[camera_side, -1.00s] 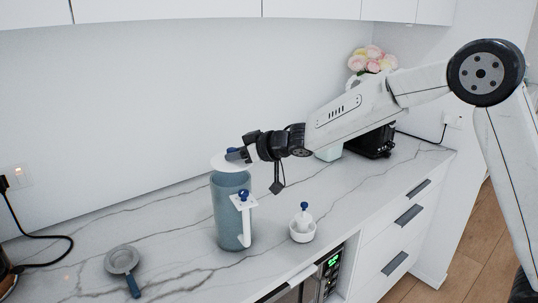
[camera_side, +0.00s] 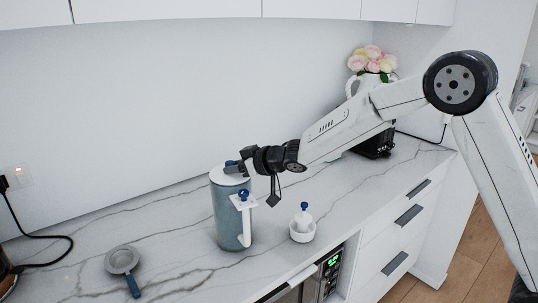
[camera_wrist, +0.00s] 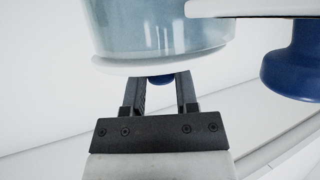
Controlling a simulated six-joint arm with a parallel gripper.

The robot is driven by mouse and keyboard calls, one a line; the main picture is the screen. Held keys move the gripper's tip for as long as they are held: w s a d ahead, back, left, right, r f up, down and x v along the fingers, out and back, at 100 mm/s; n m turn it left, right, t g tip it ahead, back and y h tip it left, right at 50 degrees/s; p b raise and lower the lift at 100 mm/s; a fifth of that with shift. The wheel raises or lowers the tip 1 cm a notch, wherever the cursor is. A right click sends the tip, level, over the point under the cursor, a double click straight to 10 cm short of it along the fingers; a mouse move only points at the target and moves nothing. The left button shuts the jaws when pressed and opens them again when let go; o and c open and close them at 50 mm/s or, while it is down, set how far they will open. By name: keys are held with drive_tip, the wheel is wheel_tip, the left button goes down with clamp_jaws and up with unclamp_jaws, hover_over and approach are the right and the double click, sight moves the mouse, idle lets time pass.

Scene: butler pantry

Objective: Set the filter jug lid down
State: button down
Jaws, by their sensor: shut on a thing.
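The filter jug (camera_side: 229,218) is a tall blue-grey cylinder with a white handle (camera_side: 247,226) on its right, upright on the counter. The white lid (camera_side: 222,177) lies level at the jug's top rim. My gripper (camera_side: 237,167) is shut on the lid's blue knob, reaching in from the right. In the wrist view the lid's white edge (camera_wrist: 112,67) runs along the jug's wall (camera_wrist: 150,28), and the blue knob (camera_wrist: 160,79) shows between my fingers. Whether the lid is fully seated cannot be told.
A blue-knobbed white plate (camera_side: 243,200) tops the handle. A white bowl (camera_side: 302,231) with a blue-tipped piece stands to the right. A grey strainer (camera_side: 122,262) lies at front left. A black appliance (camera_side: 377,144) and flower jug (camera_side: 372,86) stand behind my arm. The counter's left is mostly clear.

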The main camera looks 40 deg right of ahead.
drive_tip(key=shift+c, duration=1.9)
unclamp_jaws()
drive_tip(key=shift+f, duration=0.1)
drive_tip(key=shift+f, duration=0.1)
drive_tip(key=v, duration=0.7)
drive_tip(key=shift+s, duration=0.4)
drive_tip(key=shift+s+d, duration=0.1)
drive_tip(key=shift+d, duration=0.05)
